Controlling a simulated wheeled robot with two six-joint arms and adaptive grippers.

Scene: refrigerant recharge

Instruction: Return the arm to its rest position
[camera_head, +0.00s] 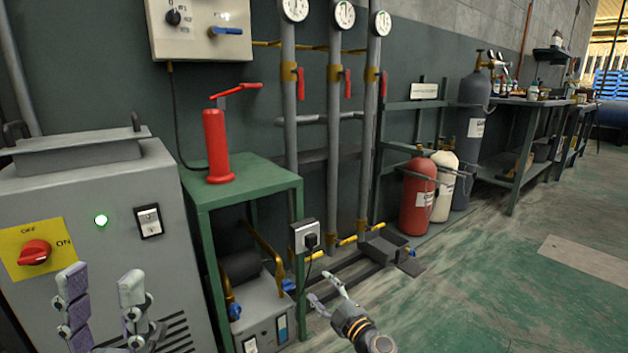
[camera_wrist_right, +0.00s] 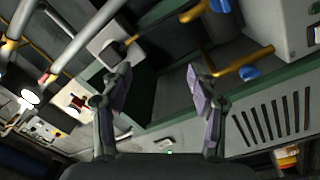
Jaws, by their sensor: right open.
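My left gripper (camera_head: 102,286) is at the lower left of the head view, in front of the grey cabinet (camera_head: 100,195). Its two fingers point up and stand apart with nothing between them. My right gripper (camera_head: 326,289) is low in the middle of the head view, to the right of the green stand (camera_head: 246,182). Its fingers are spread and empty. In the right wrist view the right gripper (camera_wrist_right: 160,88) also shows open, with free space between its purple pads.
A red hand pump (camera_head: 216,145) stands on the green stand, with a grey machine (camera_head: 262,318) below. A grey socket box (camera_head: 306,236) is close behind my right gripper. Red, white and grey cylinders (camera_head: 418,198) stand farther right. The green floor (camera_head: 480,290) at right is clear.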

